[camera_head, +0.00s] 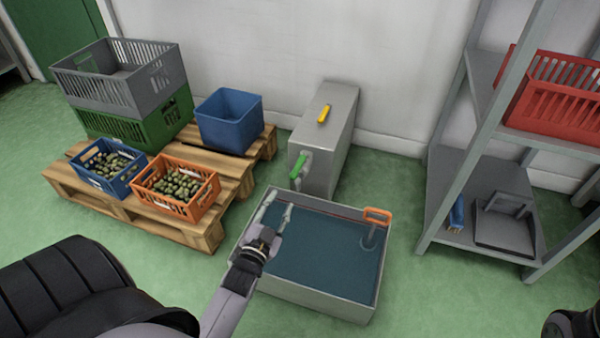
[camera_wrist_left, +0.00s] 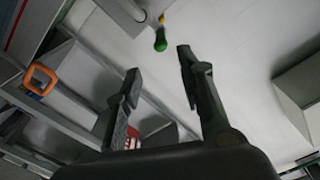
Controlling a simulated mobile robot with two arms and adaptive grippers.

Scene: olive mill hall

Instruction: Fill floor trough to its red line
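The grey floor trough (camera_head: 312,297) holds dark blue water (camera_head: 318,252). A thin red line shows along its far inner wall, close above the water; the exact gap is hard to tell. An orange handle (camera_head: 378,214) stands in the water at the right end and also shows in the left wrist view (camera_wrist_left: 40,78). A grey cabinet (camera_head: 340,140) behind the trough has a green tap lever (camera_head: 298,166) and a yellow lever (camera_head: 323,114). My left gripper (camera_head: 278,201) is open and empty over the trough's far left part, short of the green lever (camera_wrist_left: 160,40). My right gripper is out of view.
A pallet (camera_head: 205,235) at left carries a blue olive crate (camera_head: 115,188), an orange olive crate (camera_head: 175,208), stacked crates (camera_head: 130,85) and a blue bin (camera_head: 229,120). A metal shelf (camera_head: 445,180) with a red crate (camera_head: 555,100) stands at right.

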